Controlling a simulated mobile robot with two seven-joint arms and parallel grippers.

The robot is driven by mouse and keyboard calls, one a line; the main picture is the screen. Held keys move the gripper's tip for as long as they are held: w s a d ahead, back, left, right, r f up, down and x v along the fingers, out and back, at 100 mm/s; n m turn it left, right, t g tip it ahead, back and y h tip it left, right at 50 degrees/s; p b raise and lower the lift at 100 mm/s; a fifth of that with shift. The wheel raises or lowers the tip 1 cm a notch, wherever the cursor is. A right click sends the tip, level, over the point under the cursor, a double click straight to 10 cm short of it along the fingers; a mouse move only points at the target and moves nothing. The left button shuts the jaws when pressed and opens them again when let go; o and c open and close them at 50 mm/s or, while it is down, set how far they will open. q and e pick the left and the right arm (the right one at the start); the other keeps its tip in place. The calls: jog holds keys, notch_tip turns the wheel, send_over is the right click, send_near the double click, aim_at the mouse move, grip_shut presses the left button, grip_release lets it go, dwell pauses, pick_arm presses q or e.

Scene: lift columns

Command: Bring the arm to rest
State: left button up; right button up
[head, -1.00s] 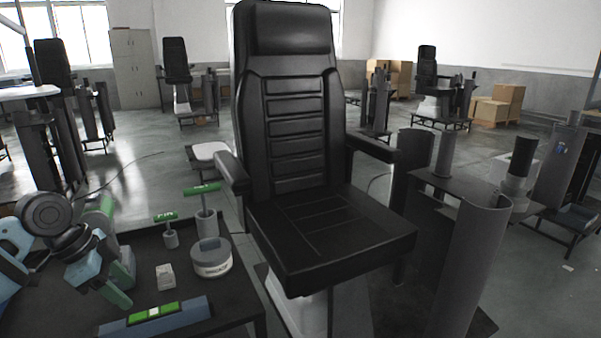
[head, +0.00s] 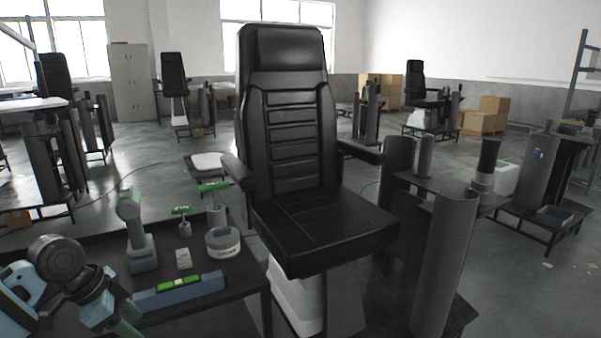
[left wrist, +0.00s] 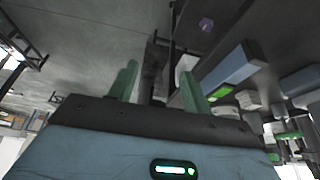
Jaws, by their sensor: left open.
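My left arm comes in at the lower left of the head view, with its gripper (head: 124,318) low at the front edge of the dark table (head: 250,283). In the left wrist view the two green fingers of the left gripper (left wrist: 158,88) stand apart with nothing between them. A grey tool with a green top (head: 138,240) stands upright on the table, beyond the gripper and apart from it. My right gripper is in neither view.
A blue bar with a green label (head: 180,292), a small pale block (head: 183,259), a round tin (head: 222,243) and two green-topped pieces (head: 184,222) (head: 216,205) are on the table. A black chair (head: 300,180) stands right of it, near grey column shells (head: 445,262).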

pick_arm(q)
jog(key=s+d+f+n+t+p, duration=0.1)
jog(key=s+d+f, duration=0.35)
jog(key=f, duration=0.25)
jog(key=s+d+f+n+t+h+p, duration=0.1)
jog(key=s+d+f, duration=0.2)
jog(key=d+f, duration=0.25)
jog(key=s+d+f+n+t+p, duration=0.1)
jog(key=s+d+f+n+p, duration=0.1)
jog(key=s+d+f, duration=0.35)
jog(key=s+f+n+t+y+p, duration=0.1)
jog(key=s+f+n, duration=0.1)
jog(key=s, duration=0.9)
jog(key=s+f+n+t+y+p, duration=0.2)
jog(key=s+n, duration=0.1)
jog(key=s, duration=0.9)
jog(key=shift+s, duration=0.15)
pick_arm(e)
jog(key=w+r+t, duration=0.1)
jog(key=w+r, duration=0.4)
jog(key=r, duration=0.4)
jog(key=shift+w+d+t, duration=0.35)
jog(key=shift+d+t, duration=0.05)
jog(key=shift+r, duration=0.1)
